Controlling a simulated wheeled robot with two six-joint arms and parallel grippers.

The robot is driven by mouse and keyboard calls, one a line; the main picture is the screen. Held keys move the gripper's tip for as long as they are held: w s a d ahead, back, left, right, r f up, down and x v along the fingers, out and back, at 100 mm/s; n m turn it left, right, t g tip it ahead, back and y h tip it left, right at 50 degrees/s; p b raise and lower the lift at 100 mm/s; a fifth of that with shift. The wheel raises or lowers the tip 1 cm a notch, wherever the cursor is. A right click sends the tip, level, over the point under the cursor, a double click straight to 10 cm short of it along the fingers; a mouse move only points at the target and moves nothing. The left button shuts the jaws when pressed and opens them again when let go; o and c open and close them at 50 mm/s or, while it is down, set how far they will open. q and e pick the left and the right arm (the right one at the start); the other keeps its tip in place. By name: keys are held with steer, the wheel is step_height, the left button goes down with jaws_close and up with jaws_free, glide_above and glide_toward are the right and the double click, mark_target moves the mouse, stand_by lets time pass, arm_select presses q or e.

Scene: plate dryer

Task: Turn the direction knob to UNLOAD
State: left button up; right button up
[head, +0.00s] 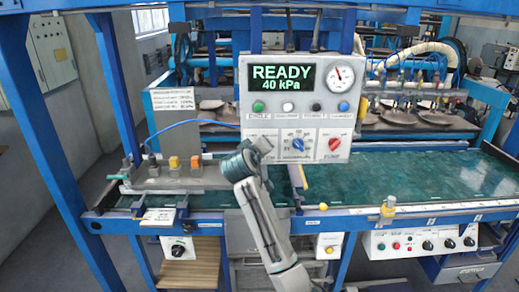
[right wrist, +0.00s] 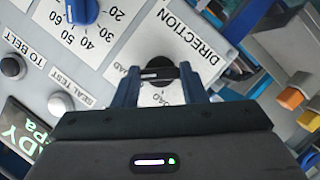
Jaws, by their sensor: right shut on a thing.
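The direction knob (right wrist: 160,68) is round and black with a bar handle and a white mark, under the DIRECTION lettering in the right wrist view. Its white mark points toward the picture's left. My right gripper (right wrist: 160,78) is shut on the knob, one blue finger on each side. Two labels ending in "OAD" show by the knob, both partly hidden, so I cannot tell which is UNLOAD. In the head view my right gripper (head: 261,148) reaches the lower left of the white control panel (head: 345,122) and hides the knob. My left gripper is not in view.
A blue numbered dial (head: 298,144) and a red knob (head: 335,144) sit to the right on the panel. Its display (head: 283,77) reads READY 40 kPa. Several push buttons line the panel. Yellow and orange blocks (head: 174,162) stand left of my gripper. A green belt (head: 420,175) runs behind.

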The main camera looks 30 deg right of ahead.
steer(key=shift+f, duration=0.1)
steer(key=o, duration=1)
steer(key=b+v, duration=0.3)
steer(key=v, duration=0.7)
steer(key=shift+s+a, duration=0.25)
steer(key=shift+a, duration=0.05)
